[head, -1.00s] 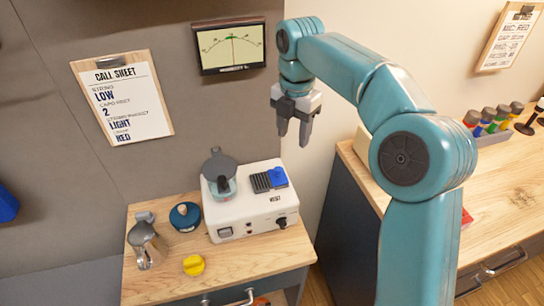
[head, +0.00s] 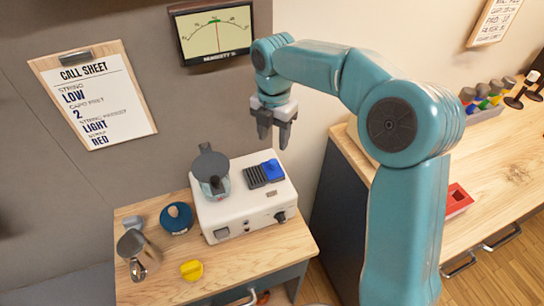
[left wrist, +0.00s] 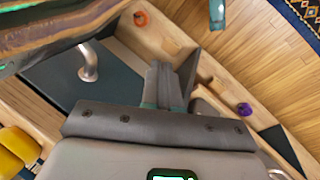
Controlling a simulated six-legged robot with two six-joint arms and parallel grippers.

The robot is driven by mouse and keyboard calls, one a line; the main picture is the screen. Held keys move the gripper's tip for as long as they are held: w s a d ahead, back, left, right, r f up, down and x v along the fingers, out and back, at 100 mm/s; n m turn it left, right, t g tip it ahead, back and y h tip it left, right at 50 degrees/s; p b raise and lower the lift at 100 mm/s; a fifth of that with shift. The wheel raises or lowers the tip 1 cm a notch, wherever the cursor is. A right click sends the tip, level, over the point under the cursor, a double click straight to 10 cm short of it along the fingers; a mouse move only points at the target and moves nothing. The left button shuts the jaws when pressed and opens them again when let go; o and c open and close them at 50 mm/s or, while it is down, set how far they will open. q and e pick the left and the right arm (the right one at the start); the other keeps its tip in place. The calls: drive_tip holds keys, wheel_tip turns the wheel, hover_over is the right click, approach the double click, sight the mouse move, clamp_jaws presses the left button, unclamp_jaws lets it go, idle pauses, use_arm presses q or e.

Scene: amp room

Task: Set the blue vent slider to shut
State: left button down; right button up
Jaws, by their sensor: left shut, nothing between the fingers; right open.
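The blue vent slider (head: 272,170) sits on top of a white humidifier-like box (head: 222,212), at the right end of a dark slatted vent (head: 256,176). The slats to its left are uncovered. My right gripper (head: 273,143) is open and empty; in the picture it hangs just above the slider, apart from it, though the depth gap is hard to judge. My left gripper (left wrist: 166,72) shows only in the left wrist view, its fingers shut with nothing between them. The slider is not recognisable in that view.
The box stands on a small wooden cabinet with a metal pitcher (head: 138,252), a round blue item (head: 176,217) and a yellow knob-like piece (head: 192,270). A gauge (head: 215,32) and call sheet (head: 93,98) hang behind. A wooden counter (head: 500,185) stands right.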

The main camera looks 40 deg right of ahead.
sight(273, 161)
wheel_tip(273, 161, down, 7)
drive_tip(key=shift+s+a+f, duration=0.1)
drive_tip(key=shift+s+f, duration=0.05)
drive_tip(key=shift+f, duration=0.35)
clamp_jaws()
drive_tip(key=shift+w+a+p, duration=0.15)
drive_tip(key=shift+w+a, duration=0.1)
drive_tip(key=shift+a, duration=0.65)
drive_tip(key=shift+w+a+p, duration=0.15)
drive_tip(key=shift+w+a, duration=0.05)
drive_tip(key=shift+a, duration=0.7)
drive_tip(key=shift+w+a+p, duration=0.15)
drive_tip(key=shift+w+a, duration=0.1)
drive_tip(key=shift+a, duration=0.65)
